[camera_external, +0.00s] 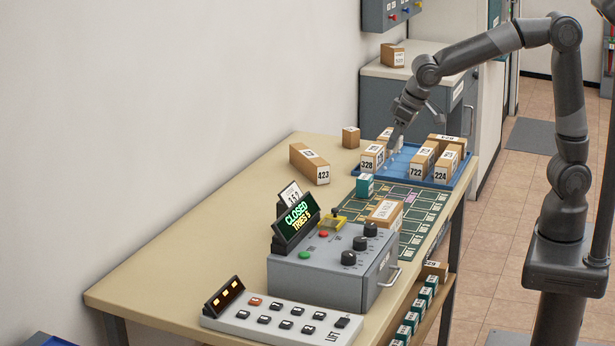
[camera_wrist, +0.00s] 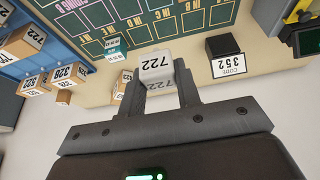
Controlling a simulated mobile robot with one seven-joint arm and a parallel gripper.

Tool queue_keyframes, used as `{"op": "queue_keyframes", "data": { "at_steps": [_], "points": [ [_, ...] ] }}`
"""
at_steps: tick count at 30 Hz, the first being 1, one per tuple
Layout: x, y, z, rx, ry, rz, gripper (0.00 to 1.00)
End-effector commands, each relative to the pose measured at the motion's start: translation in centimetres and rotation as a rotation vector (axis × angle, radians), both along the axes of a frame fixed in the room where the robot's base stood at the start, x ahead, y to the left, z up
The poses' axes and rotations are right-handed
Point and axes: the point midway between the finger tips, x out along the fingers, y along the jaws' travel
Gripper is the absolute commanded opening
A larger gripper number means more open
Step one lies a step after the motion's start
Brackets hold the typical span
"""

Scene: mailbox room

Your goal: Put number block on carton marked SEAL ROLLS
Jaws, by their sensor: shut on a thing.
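My gripper (camera_wrist: 162,85) is shut on a white number block (camera_wrist: 156,66) marked 722, which reads upside down in the wrist view. In the external view my gripper (camera_external: 397,128) is above the far part of the table, by the blue tray; the block is small and hard to make out there. Brown cartons stand in and around the tray, with numbers such as 328 (camera_external: 372,158), 722 (camera_external: 421,164), 224 (camera_external: 444,168) and 423 (camera_external: 310,164). Another carton (camera_external: 385,211) lies near the control box, its label too small to read. I cannot read SEAL ROLLS on any carton.
The blue tray (camera_external: 399,178) is at the table's far right. A green marked board (camera_external: 420,212) lies in front of it, with a teal block (camera_external: 364,186) at its edge. A grey control box (camera_external: 330,273) and a button panel (camera_external: 280,320) fill the near end.

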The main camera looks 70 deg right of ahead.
Motion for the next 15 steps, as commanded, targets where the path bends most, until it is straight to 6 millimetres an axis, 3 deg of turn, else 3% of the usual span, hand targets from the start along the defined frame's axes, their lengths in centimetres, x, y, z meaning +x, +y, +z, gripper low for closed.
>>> {"op": "queue_keyframes", "data": {
  "at_steps": [7, 15],
  "points": [
    [-1.9, 0.5, -0.5, -0.002, 0.001, 0.005, 0.09],
    [-1.6, 6.2, -4.0, -0.003, 0.003, 0.007, 0.09]
  ]
}}
